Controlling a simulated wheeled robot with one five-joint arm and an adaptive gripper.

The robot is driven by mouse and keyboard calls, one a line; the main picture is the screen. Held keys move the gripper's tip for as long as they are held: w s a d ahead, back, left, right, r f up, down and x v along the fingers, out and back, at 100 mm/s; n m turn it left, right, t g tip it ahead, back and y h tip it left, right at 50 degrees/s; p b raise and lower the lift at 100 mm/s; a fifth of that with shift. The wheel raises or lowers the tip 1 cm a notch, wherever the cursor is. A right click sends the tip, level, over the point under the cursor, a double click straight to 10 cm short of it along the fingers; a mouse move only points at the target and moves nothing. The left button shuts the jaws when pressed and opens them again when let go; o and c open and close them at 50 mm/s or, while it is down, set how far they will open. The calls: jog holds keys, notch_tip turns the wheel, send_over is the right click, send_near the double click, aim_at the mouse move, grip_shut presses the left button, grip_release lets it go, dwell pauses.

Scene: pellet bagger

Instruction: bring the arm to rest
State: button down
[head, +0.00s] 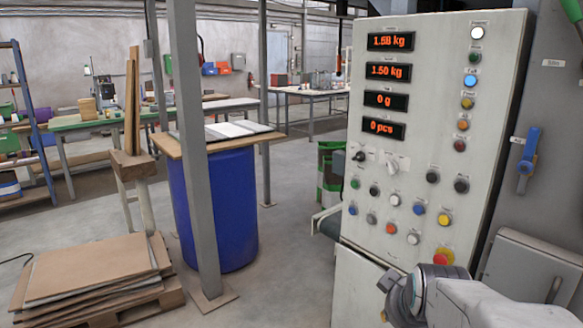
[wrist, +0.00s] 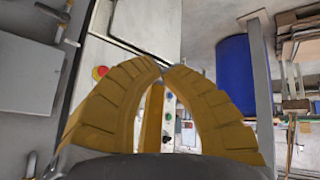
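My gripper (wrist: 163,69) shows in the wrist view as two curved yellow-brown fingers whose tips come together, with nothing held between them. In the head view my grey arm is at the bottom right, in front of the lower part of the control panel (head: 430,140); the fingers cannot be made out there. I cannot tell how far the fingers are from the panel.
A blue drum (head: 222,205) with a board on top stands behind a grey post (head: 194,150). Brown sheets (head: 90,268) are stacked on a pallet at lower left. A blue valve handle (head: 527,160) is right of the panel. The floor between drum and panel is open.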

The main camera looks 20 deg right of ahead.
jog(key=s+a+r+g+y+p, duration=0.1)
jog(key=s+a+r+p, duration=0.2)
jog(key=s+a, duration=0.3)
jog(key=s+a+r+n+g+y+p, duration=0.1)
jog(key=s+a+r+p, duration=0.3)
jog(key=a, duration=0.6)
jog(key=shift+s+r+g+y+p, duration=0.25)
jog(key=shift+s+g+y+p, duration=0.35)
jog(key=shift+s+y+p, duration=0.4)
jog(key=shift+w+a, duration=0.1)
jog(key=shift+w, duration=0.1)
dwell(1.2)
